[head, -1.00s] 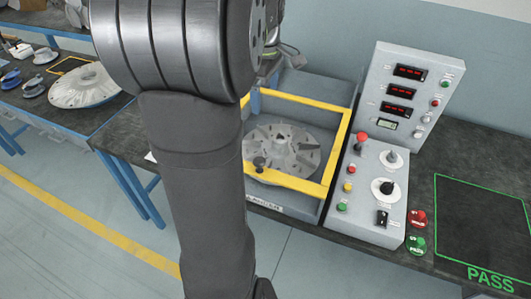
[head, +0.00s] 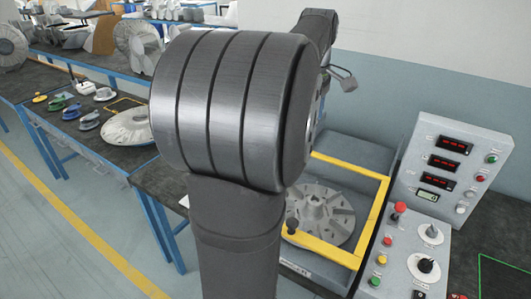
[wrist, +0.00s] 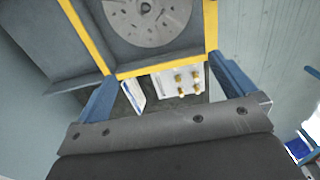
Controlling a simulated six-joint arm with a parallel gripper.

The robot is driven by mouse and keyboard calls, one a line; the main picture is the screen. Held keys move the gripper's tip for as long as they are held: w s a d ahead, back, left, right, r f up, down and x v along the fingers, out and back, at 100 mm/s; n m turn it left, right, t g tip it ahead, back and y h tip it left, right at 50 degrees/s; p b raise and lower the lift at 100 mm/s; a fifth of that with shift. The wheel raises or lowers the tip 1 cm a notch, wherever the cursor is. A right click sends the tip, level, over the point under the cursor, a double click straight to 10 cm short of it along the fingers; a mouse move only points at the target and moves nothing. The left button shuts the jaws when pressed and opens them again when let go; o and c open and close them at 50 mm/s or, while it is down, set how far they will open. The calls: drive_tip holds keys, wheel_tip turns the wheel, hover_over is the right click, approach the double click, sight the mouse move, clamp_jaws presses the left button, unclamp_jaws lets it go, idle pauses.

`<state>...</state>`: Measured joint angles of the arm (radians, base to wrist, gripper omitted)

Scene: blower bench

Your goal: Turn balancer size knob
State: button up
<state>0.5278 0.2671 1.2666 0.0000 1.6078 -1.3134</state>
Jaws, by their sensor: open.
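The balancer's control box (head: 400,262) stands at the right in the head view. Neither knob shows in the wrist view. My gripper's fingers are not visible in the head view.
The balancer's yellow frame (head: 325,252) surrounds a grey bladed disc (head: 325,212). An upright display panel (head: 450,160) rises behind the control box. A white block with brass pegs (wrist: 178,80) shows in the wrist view.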

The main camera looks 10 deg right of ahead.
drive_tip(key=shift+c, duration=0.2)
drive_tip(key=c, duration=1)
drive_tip(key=shift+o, duration=0.2)
drive_tip(key=m, duration=2)
hover_over(428, 261)
wheel_tip(428, 261, down, 14)
drive_tip(key=r, duration=0.1)
wheel_tip(428, 261, down, 18)
drive_tip(key=shift+r, duration=0.1)
drive_tip(key=c, duration=1)
